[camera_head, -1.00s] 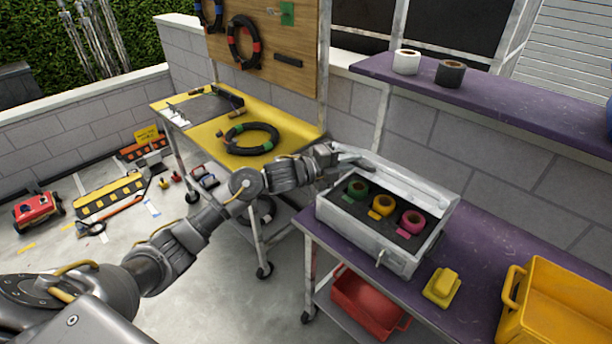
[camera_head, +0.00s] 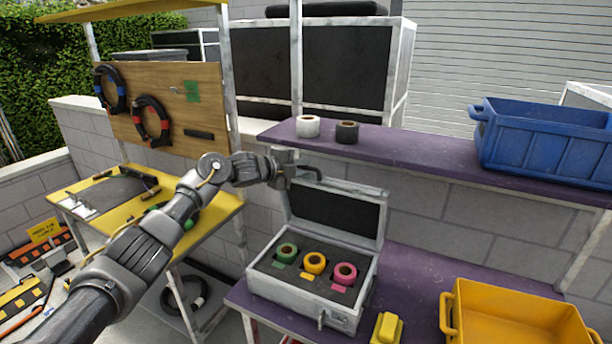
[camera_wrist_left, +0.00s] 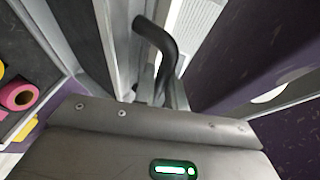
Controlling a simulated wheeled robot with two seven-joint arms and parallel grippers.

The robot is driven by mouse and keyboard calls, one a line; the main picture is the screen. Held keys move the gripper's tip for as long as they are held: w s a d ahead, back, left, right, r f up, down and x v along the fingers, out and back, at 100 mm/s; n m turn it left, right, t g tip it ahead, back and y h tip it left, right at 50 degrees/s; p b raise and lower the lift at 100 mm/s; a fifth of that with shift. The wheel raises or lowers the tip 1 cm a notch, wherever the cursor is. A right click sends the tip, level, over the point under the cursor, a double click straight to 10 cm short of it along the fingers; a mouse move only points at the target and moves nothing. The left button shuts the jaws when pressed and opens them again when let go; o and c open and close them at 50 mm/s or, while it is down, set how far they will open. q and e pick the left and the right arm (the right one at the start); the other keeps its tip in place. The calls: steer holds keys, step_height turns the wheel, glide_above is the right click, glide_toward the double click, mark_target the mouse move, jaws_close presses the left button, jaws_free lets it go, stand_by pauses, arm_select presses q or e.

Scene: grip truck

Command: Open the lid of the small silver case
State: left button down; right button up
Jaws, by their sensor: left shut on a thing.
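The small silver case (camera_head: 290,292) stands on the purple lower shelf with its lid (camera_head: 335,212) raised well up, near upright. Inside are three tape rolls in dark foam: green (camera_head: 287,252), yellow (camera_head: 314,263) and pink (camera_head: 344,274). The exact contact is partly hidden. My right gripper is in neither view.
A yellow sponge-like block (camera_head: 387,328) and a yellow crate (camera_head: 512,322) stand right of the case. The purple upper shelf (camera_head: 420,150) behind holds a white roll (camera_head: 307,126), a black roll (camera_head: 347,132) and a blue crate (camera_head: 545,140). A yellow-topped cart (camera_head: 215,212) stands left.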

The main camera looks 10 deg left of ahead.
arm_select(q)
steer(key=shift+w+d+r+g, duration=0.15)
steer(key=shift+w+g, duration=0.15)
steer(key=shift+w, duration=0.4)
steer(key=c, duration=1.7)
jaws_free()
steer(key=shift+c, duration=0.2)
steer(key=shift+s, duration=0.2)
steer(key=b+v, duration=0.4)
steer(key=v, duration=0.6)
steer(key=shift+s+a+r, duration=0.15)
steer(key=shift+a+r, duration=0.05)
steer(key=shift+a, duration=0.05)
